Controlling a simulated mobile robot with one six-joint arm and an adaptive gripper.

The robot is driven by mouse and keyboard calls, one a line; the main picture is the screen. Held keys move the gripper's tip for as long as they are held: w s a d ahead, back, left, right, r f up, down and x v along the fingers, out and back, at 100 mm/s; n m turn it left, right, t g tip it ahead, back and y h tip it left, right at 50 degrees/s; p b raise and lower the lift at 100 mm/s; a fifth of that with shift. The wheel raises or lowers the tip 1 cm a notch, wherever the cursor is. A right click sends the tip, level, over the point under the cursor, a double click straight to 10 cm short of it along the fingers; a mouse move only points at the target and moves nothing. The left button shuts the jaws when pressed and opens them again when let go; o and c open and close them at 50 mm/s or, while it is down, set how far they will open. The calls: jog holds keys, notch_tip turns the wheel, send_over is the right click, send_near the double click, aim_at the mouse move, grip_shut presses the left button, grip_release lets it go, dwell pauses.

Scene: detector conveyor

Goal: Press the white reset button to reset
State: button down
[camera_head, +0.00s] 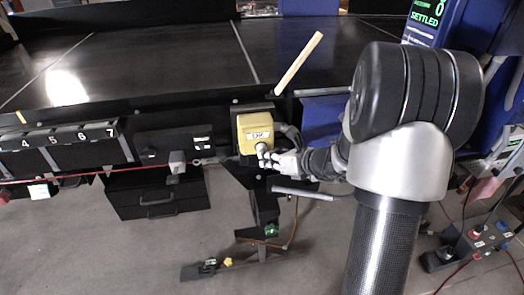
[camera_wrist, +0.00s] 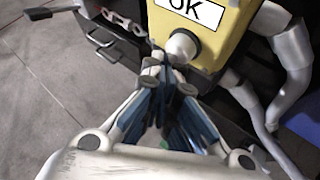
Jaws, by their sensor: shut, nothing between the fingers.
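The white reset button (camera_wrist: 183,46) is a round knob on the face of a yellow box (camera_wrist: 215,45), below a white label that reads "OK". In the head view the yellow box (camera_head: 254,132) hangs at the front of the conveyor, and the white button (camera_head: 262,147) shows low on its face. My gripper (camera_wrist: 160,62) is shut and empty. Its fingertips are right at the lower edge of the button in the wrist view; I cannot tell whether they touch it. In the head view my gripper (camera_head: 268,156) comes in from the right, just below the button.
The dark conveyor (camera_head: 160,55) runs behind the box. A wooden stick (camera_head: 299,63) rises beside it. A red cord (camera_head: 100,172) runs along the front at left. A black drawer unit (camera_head: 158,196) stands below. A screen (camera_head: 424,20) reads "SETTLED". The floor in front is mostly clear.

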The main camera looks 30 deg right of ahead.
jog(key=shift+s+a, duration=0.15)
jog(key=shift+s, duration=0.3)
jog(key=shift+s, duration=0.1)
jog(key=s, duration=0.2)
jog(key=s+a+b, duration=0.1)
jog(key=s, duration=0.1)
jog(key=shift+s+a, duration=0.2)
jog(key=shift+s, duration=0.15)
dwell(0.5)
